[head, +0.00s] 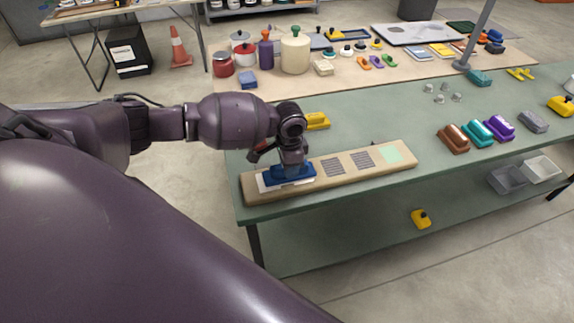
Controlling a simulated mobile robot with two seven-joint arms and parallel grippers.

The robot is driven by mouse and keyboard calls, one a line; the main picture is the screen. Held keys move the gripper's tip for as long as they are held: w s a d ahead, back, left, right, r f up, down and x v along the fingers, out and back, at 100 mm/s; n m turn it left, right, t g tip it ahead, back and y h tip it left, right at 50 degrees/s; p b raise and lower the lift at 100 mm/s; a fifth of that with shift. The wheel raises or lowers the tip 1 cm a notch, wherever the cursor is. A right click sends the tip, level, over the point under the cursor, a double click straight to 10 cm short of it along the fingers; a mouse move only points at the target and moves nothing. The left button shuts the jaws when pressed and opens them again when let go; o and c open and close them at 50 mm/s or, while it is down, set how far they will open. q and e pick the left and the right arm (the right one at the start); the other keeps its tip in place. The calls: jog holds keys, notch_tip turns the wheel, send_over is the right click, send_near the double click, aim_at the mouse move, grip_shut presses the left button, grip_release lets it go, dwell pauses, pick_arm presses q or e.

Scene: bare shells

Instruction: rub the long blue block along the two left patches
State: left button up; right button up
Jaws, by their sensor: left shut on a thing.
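My left gripper (291,165) points down and is shut on the long blue block (290,174). The blue block rests at the left end of a long tan board (405,162) on the green table. A pale patch (264,183) shows under and around the block. To its right on the board are two dark striped patches, one (333,167) nearer the block and one (362,160) farther right. A light green patch (392,152) lies near the right end. My right gripper does not show.
A yellow block (317,121) lies behind the board. Brown (453,138), teal (477,133) and purple (499,127) blocks stand to the right on the green table (390,117). Jars, cans and small tools crowd the back. A yellow block (421,218) lies on the lower shelf.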

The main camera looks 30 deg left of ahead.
aim_at(278, 167)
pick_arm(q)
jog(key=shift+s+a, duration=1.05)
jog(key=shift+s, duration=0.1)
jog(key=shift+w+d, duration=0.55)
jog(key=shift+w, duration=0.1)
jog(key=shift+r, duration=0.1)
jog(key=shift+r, duration=3.4)
